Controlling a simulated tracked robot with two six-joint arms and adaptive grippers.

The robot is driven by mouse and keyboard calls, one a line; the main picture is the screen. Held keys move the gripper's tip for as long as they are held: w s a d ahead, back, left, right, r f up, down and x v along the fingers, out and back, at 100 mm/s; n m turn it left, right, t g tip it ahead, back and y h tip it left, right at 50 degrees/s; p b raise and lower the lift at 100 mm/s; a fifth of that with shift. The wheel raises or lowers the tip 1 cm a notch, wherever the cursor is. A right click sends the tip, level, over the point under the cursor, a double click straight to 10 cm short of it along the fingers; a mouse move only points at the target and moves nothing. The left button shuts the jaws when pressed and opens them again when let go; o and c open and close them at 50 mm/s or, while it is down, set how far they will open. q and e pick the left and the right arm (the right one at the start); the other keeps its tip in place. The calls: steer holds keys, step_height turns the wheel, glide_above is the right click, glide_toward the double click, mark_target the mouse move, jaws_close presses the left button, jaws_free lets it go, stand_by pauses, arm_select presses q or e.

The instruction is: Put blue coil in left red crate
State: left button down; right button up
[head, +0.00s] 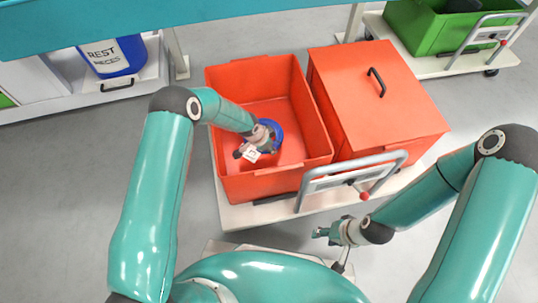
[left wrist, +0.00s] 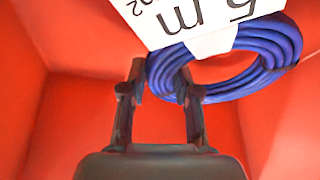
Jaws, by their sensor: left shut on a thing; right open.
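The blue coil (head: 277,134) is inside the open left red crate (head: 221,115), between its walls. It carries a white tag with printed letters, and in the left wrist view the coil (left wrist: 255,62) spans the upper right with red walls around it. My left gripper (head: 258,146) reaches down into the crate and is shut on the coil; its fingers (left wrist: 165,85) meet the coil's near side. Whether the coil touches the crate floor is unclear. My right gripper (head: 325,233) is open and empty, in front of the cart at lower right.
Beside the left crate stands a second red crate with a closed lid (head: 360,90). Both sit on a pale cart (head: 237,215) with a grey handle (head: 345,178). A green crate (head: 440,30) is at upper right, a blue bin (head: 115,60) at upper left. Grey floor is clear at left.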

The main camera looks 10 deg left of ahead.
arm_select(q)
steer(key=shift+f+b, duration=0.75)
steer(key=shift+f, duration=1.65)
steer(key=shift+f, duration=0.1)
steer(key=shift+f+b, duration=0.25)
steer(key=shift+b, duration=0.3)
